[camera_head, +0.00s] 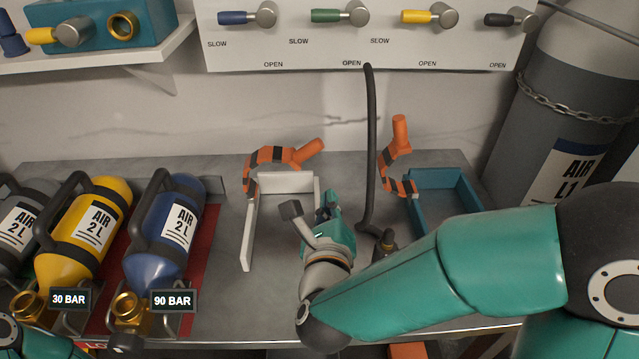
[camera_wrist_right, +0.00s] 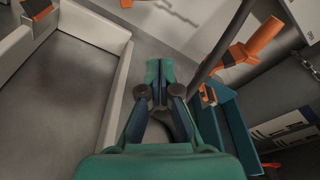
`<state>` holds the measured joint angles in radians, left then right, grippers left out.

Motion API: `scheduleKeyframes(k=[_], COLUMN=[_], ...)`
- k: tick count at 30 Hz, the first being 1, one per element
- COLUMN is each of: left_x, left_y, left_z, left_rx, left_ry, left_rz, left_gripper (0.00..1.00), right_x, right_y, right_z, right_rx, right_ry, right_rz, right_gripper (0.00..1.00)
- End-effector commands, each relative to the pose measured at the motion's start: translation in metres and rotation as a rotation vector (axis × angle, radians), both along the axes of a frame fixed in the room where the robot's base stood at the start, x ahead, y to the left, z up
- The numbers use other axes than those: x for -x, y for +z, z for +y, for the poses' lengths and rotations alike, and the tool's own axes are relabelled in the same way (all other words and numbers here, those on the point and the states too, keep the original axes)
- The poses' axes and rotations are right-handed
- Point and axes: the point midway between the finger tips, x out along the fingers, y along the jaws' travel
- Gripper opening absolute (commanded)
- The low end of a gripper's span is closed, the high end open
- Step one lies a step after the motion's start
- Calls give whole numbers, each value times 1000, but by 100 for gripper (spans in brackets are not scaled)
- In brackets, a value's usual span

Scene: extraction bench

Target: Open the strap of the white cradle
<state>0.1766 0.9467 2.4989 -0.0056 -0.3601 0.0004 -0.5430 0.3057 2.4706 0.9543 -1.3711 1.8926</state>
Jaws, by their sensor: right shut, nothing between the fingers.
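The white cradle (camera_head: 290,182) stands on the bench, empty, and its pale walls fill the left of the right wrist view (camera_wrist_right: 115,80). Its orange-and-black strap (camera_head: 268,157) rises at the back left corner and curves to the right. The strap's orange end (camera_head: 309,151) sticks up and appears free, above the back wall. Only a bit of orange shows at the wrist view's top left (camera_wrist_right: 35,6). My right gripper (camera_head: 328,207) is shut and empty, just right of the white cradle, apart from the strap. My left gripper is out of view.
A teal cradle (camera_head: 422,178) with a raised orange strap (camera_head: 400,135) stands to the right. Blue (camera_head: 150,262) and yellow (camera_head: 70,262) bottles lie at left. A large grey cylinder (camera_head: 545,110) stands at right.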

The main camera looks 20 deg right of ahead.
Motion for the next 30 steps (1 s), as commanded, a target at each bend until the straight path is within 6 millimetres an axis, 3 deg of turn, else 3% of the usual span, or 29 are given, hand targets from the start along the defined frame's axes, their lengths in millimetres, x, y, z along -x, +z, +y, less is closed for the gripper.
scheduleKeyframes(k=[15, 21, 30], left_x=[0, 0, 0], left_y=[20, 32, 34], left_z=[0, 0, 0], left_rx=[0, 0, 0], left_ry=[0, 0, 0], left_rz=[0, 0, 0], left_gripper=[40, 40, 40], right_x=[-89, -85, -85], right_y=[-7, 17, 21], right_z=[-30, -10, -4], right_rx=[3, 2, 3], right_ry=[5, 9, 9], right_rz=[2, 1, 2], right_gripper=[0, 0, 0])
